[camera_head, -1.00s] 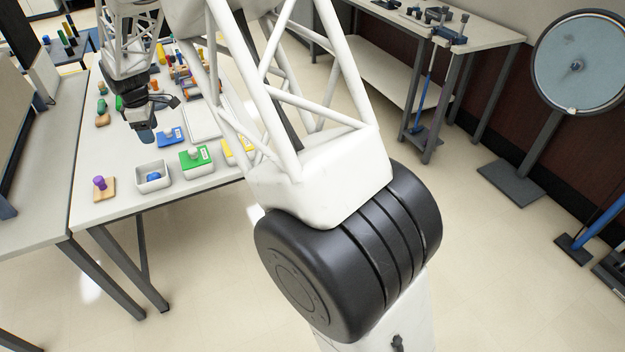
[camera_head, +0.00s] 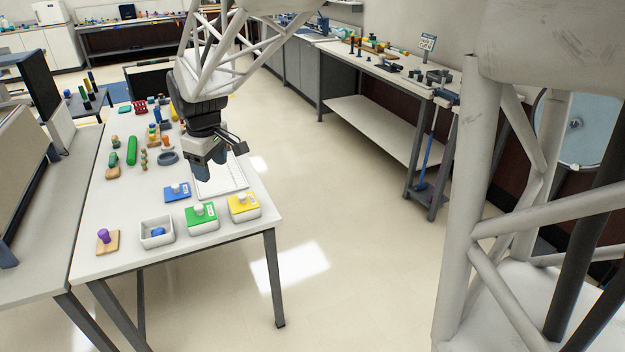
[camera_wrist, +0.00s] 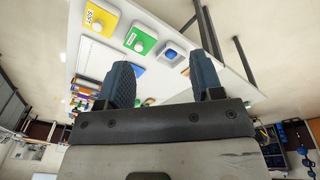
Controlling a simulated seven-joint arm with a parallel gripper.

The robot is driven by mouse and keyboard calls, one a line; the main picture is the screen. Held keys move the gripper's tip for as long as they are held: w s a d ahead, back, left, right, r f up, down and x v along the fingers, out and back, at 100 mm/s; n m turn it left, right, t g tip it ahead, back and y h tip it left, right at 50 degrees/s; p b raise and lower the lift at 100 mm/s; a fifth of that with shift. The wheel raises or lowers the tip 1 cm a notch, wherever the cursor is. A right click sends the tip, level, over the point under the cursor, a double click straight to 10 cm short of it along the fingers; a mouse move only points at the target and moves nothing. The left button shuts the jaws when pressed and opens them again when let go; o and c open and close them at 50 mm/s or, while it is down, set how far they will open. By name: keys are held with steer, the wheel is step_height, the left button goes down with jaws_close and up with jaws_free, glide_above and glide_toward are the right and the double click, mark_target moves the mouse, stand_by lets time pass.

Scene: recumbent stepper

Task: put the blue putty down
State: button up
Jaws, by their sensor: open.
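The blue putty (camera_head: 157,232) is a small blue lump inside an open white box (camera_head: 147,243) near the front edge of the table. The putty (camera_wrist: 171,54) and its box also show in the wrist view, beyond my fingers. My gripper (camera_head: 204,172) is open and empty, above the table, over or near the white board and behind the lidded boxes. In the wrist view its two dark fingers (camera_wrist: 163,85) stand wide apart with nothing held between them. The gripper is clear of the putty.
Beside the open box are boxes with green (camera_head: 201,216) and yellow (camera_head: 243,204) lids. A wooden block with a purple knob (camera_head: 105,240) is at left. A green cylinder (camera_head: 131,151) and other pieces stand farther back.

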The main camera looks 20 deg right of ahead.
steer(key=s+d+m, duration=0.3)
steer(key=s, duration=0.7)
steer(key=s+d+m, duration=0.3)
steer(key=s+d, duration=0.1)
steer(key=s, duration=0.7)
steer(key=s+d+m+t, duration=0.1)
steer(key=s+d+m, duration=0.2)
steer(key=s, duration=0.8)
steer(key=shift+s+d, duration=0.25)
steer(key=shift+d, duration=0.45)
